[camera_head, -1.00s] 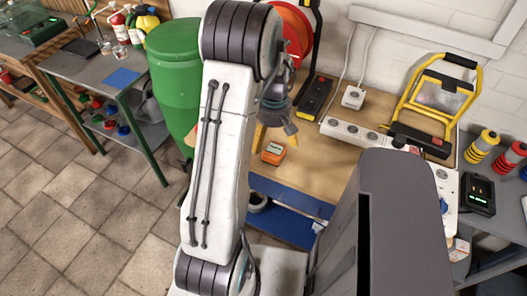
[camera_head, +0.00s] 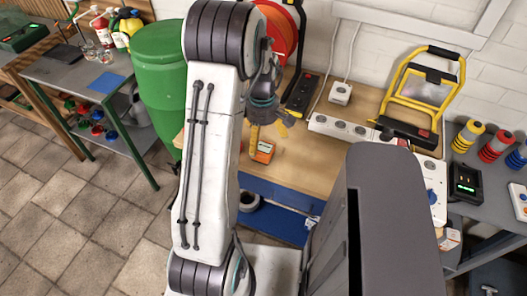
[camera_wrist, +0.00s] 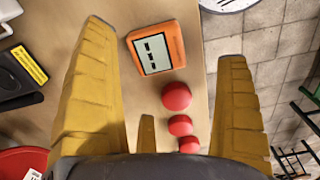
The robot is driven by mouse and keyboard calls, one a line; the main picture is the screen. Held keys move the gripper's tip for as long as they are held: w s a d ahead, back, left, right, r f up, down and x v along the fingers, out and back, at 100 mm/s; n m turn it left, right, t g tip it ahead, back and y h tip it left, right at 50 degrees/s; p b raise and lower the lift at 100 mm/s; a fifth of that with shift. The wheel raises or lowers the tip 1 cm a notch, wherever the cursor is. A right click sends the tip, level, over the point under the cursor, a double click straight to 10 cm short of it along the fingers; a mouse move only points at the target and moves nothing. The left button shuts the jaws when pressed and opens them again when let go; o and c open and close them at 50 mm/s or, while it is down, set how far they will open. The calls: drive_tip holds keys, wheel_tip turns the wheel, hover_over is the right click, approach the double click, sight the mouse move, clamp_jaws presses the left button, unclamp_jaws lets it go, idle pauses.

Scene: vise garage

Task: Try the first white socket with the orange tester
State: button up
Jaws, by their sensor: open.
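The orange tester (camera_head: 262,152) lies on the wooden bench top, its grey display facing up. It also shows in the wrist view (camera_wrist: 157,47), near the upper middle between the fingers. My gripper (camera_head: 268,131) has yellow fingers and is open and empty above the tester. In the wrist view its fingers (camera_wrist: 166,42) stand wide apart on either side of the tester; contact is not visible. A white socket strip (camera_head: 342,128) lies on the bench to the right of my gripper. A small white single socket (camera_head: 340,92) sits behind the strip.
Several red round things (camera_wrist: 176,96) lie below the tester in the wrist view, near the bench edge. A yellow-framed work lamp (camera_head: 415,90) stands right of the strip. A white socket panel (camera_head: 432,185) is at the right. A green barrel (camera_head: 160,80) stands left of my arm.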

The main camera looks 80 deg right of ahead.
sight(262, 148)
drive_tip(key=shift+f, duration=0.1)
drive_tip(key=shift+f, duration=0.95)
drive_tip(key=shift+d+f+p, duration=0.1)
drive_tip(key=shift+f+p, duration=0.65)
drive_tip(key=shift+f, duration=1.9)
drive_tip(key=shift+c, duration=0.3)
drive_tip(key=c, duration=1.1)
